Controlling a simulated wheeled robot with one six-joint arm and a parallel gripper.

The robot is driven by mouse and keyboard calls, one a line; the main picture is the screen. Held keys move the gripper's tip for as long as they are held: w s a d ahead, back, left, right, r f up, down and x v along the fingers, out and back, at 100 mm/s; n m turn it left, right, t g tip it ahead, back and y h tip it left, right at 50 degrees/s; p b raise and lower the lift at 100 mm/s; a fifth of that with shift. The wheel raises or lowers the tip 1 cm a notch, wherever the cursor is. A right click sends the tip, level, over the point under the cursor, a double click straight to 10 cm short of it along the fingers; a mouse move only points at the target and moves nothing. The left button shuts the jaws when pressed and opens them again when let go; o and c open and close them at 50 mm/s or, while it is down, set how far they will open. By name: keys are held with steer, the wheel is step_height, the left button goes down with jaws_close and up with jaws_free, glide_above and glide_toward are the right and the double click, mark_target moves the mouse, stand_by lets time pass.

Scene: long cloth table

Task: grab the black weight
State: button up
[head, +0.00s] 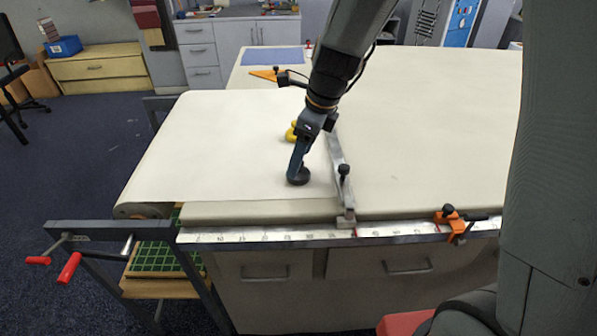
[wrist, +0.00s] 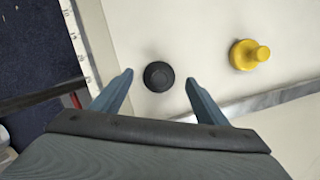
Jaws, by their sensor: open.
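The black weight (head: 299,177) is a small round dark piece on the pale cloth near the table's front edge, left of the metal bar. In the wrist view the black weight (wrist: 159,76) shows whole, between and a little beyond my fingertips. My gripper (head: 297,172) is open and points down at the weight; in the head view its fingers overlap part of it. In the wrist view my gripper (wrist: 158,78) has one finger on each side of the weight, with a visible gap to both. Whether the fingertips are level with the weight is hard to tell.
A yellow weight (wrist: 249,54) stands to the right of the black one; the head view shows it (head: 291,132) behind my gripper. A metal bar (head: 339,165) crosses the cloth close by on the right. An orange clamp (head: 450,222) sits on the front ruler edge. The cloth on the left is clear.

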mark_target(303, 177)
steer(key=shift+x, duration=1.55)
steer(key=shift+s+d, duration=0.1)
steer(key=c, duration=1.5)
steer(key=shift+r, duration=0.1)
